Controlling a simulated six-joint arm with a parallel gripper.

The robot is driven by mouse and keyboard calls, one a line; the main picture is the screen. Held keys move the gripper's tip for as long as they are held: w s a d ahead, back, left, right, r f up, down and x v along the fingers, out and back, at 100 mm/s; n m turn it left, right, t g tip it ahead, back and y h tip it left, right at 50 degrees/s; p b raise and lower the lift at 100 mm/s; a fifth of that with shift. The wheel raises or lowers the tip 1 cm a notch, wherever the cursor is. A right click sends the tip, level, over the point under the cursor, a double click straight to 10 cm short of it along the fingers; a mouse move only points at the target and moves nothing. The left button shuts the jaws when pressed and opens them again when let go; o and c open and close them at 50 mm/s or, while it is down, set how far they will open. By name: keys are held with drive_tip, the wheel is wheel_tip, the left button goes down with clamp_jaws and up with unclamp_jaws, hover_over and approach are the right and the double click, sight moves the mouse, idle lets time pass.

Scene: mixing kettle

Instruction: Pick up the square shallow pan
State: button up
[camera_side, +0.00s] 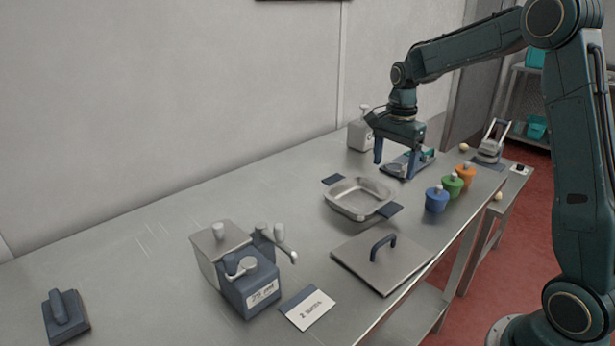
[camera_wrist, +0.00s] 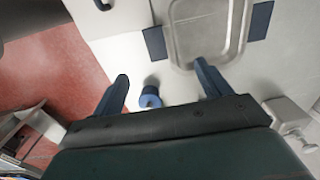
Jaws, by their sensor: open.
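The square shallow pan (camera_side: 358,198) is a grey metal pan with rounded corners and a dark blue handle on two opposite sides. It rests on the steel table and looks empty. In the wrist view the pan (camera_wrist: 207,32) is at the top, partly cut off by the frame edge. My gripper (camera_side: 396,165) is open, with nothing between its blue fingers. It hangs above the table, behind and to the right of the pan in the side view. In the wrist view my gripper (camera_wrist: 160,83) has its right finger overlapping the pan's lower edge.
A flat lid (camera_side: 375,262) with a blue handle lies in front of the pan. Blue (camera_side: 437,199), green (camera_side: 453,186) and orange (camera_side: 466,175) pots stand to its right. A dispenser box (camera_side: 240,265) and a card (camera_side: 308,307) sit front left.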

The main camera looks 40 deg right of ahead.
hover_over(388, 207)
wheel_tip(388, 207, down, 7)
drive_tip(key=shift+f, duration=0.15)
drive_tip(key=shift+f, duration=2.6)
drive_tip(key=c, duration=1.2)
drive_tip(key=shift+r, duration=0.2)
wheel_tip(388, 207, up, 20)
drive_tip(key=shift+f, duration=0.15)
